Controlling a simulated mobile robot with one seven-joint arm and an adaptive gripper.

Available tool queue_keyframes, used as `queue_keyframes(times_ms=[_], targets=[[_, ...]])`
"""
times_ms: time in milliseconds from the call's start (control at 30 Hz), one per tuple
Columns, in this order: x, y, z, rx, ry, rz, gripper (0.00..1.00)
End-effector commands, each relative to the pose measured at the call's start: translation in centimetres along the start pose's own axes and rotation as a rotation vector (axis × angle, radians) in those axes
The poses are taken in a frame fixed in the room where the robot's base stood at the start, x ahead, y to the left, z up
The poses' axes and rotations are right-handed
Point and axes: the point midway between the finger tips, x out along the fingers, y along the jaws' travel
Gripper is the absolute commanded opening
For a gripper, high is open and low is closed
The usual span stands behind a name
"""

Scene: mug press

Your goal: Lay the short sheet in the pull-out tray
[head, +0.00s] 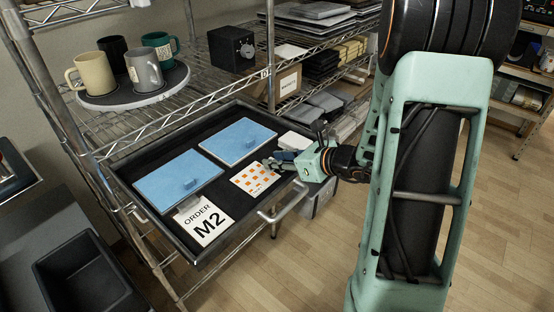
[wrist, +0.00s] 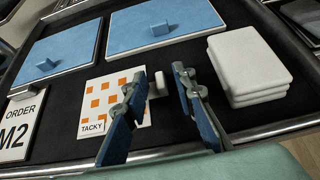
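The black pull-out tray (head: 237,205) is drawn out from the wire rack. A small white sheet (head: 254,178) with orange squares lies flat in it, near its front edge. In the wrist view this sheet (wrist: 102,100) reads "TACKY" and has a small pale tab (wrist: 157,86) at its right side. It seems to be the short sheet, but no label says so. My gripper (head: 272,163) is low over the tray at the sheet's right. In the wrist view my gripper (wrist: 159,74) has its fingers spread, with the tab showing between them. The left finger hides part of the sheet.
Two blue panels with knobs, a left one (head: 170,178) and a right one (head: 240,136), lie in the tray. An "ORDER M2" card (head: 203,219) lies front left. A white folded stack (wrist: 249,65) sits right of my fingers. Mugs (head: 97,74) stand on the shelf above.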

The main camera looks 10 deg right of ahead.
Motion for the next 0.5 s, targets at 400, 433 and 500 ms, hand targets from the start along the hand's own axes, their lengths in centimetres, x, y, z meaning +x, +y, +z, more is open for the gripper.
queue_keyframes(times_ms=[400,433,500], targets=[[-2.9,-0.2,0.4,-0.001,0.000,-0.005,0.25],[-3.6,-0.2,0.4,0.001,-0.001,-0.006,0.25],[-5.2,-0.2,0.4,0.000,-0.001,-0.006,0.25]])
